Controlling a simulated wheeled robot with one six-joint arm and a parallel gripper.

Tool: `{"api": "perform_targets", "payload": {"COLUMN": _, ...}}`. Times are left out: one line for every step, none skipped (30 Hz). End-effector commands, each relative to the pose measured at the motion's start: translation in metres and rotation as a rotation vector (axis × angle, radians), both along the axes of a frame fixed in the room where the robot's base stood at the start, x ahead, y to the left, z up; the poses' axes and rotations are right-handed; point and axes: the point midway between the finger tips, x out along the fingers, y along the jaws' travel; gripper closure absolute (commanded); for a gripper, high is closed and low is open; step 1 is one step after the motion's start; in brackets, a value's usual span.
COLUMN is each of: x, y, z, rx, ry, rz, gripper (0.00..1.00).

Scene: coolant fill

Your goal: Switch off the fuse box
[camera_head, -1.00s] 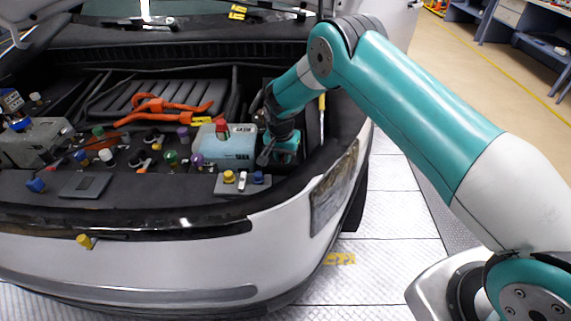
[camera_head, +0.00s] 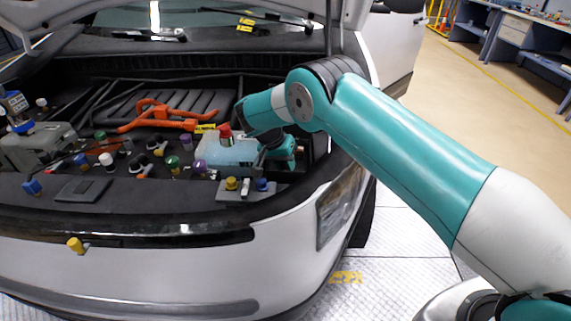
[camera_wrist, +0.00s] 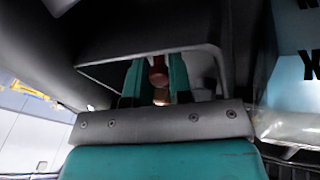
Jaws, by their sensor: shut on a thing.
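No part in view is clearly marked as the fuse box. A small grey panel (camera_head: 228,195) at the car's front edge carries a yellow knob (camera_head: 231,184), a pale upright lever (camera_head: 246,187) and a blue knob (camera_head: 262,185). My gripper (camera_head: 262,160) is low in the engine bay, just behind this panel and right of the pale blue tank (camera_head: 225,152). In the wrist view its teal fingers (camera_wrist: 157,80) are shut on a small reddish-brown piece (camera_wrist: 158,76). Where that piece joins the car is hidden.
The tank has a red cap (camera_head: 225,131). Orange cables (camera_head: 160,115) lie at the back of the bay. A grey box (camera_head: 40,148) is at the left, with several coloured caps between. The open hood is overhead.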

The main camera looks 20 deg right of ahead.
Motion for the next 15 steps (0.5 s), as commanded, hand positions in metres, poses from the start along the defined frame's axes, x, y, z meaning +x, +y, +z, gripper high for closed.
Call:
{"api": "perform_targets", "payload": {"x": 0.0006, "y": 0.0002, "z": 0.0006, "rx": 0.000, "ry": -0.003, "rz": 0.001, "gripper": 1.00}}
{"api": "perform_targets", "payload": {"x": 0.0007, "y": 0.0001, "z": 0.0006, "rx": 0.000, "ry": -0.003, "rz": 0.001, "gripper": 1.00}}
{"api": "perform_targets", "payload": {"x": 0.0007, "y": 0.0001, "z": 0.0006, "rx": 0.001, "ry": -0.002, "rz": 0.001, "gripper": 0.71}}
{"api": "perform_targets", "payload": {"x": 0.0006, "y": 0.0000, "z": 0.0005, "rx": 0.001, "ry": -0.002, "rz": 0.001, "gripper": 0.69}}
{"api": "perform_targets", "payload": {"x": 0.0006, "y": 0.0000, "z": 0.0005, "rx": 0.001, "ry": -0.002, "rz": 0.001, "gripper": 0.69}}
{"api": "perform_targets", "payload": {"x": 0.0005, "y": -0.0001, "z": 0.0005, "rx": 0.001, "ry": -0.002, "rz": 0.001, "gripper": 0.69}}
{"api": "perform_targets", "payload": {"x": 0.0005, "y": -0.0001, "z": 0.0004, "rx": 0.001, "ry": -0.002, "rz": 0.001, "gripper": 0.69}}
{"api": "perform_targets", "payload": {"x": 0.0005, "y": -0.0002, "z": 0.0004, "rx": 0.001, "ry": -0.002, "rz": 0.001, "gripper": 0.69}}
{"api": "perform_targets", "payload": {"x": 0.0005, "y": -0.0002, "z": 0.0003, "rx": 0.001, "ry": -0.002, "rz": 0.001, "gripper": 0.69}}
{"api": "perform_targets", "payload": {"x": 0.0005, "y": -0.0002, "z": 0.0003, "rx": 0.001, "ry": -0.002, "rz": 0.001, "gripper": 0.69}}
{"api": "perform_targets", "payload": {"x": 0.0004, "y": -0.0003, "z": 0.0004, "rx": 0.001, "ry": -0.002, "rz": 0.001, "gripper": 0.69}}
{"api": "perform_targets", "payload": {"x": 0.0005, "y": 0.0001, "z": 0.0012, "rx": 0.001, "ry": -0.002, "rz": 0.001, "gripper": 0.69}}
{"api": "perform_targets", "payload": {"x": 0.0006, "y": 0.0006, "z": 0.0021, "rx": 0.001, "ry": -0.002, "rz": 0.001, "gripper": 0.69}}
{"api": "perform_targets", "payload": {"x": 0.0007, "y": 0.0014, "z": 0.0038, "rx": 0.001, "ry": -0.003, "rz": 0.001, "gripper": 0.69}}
{"api": "perform_targets", "payload": {"x": 0.0009, "y": 0.0030, "z": 0.0070, "rx": 0.001, "ry": -0.003, "rz": 0.001, "gripper": 0.69}}
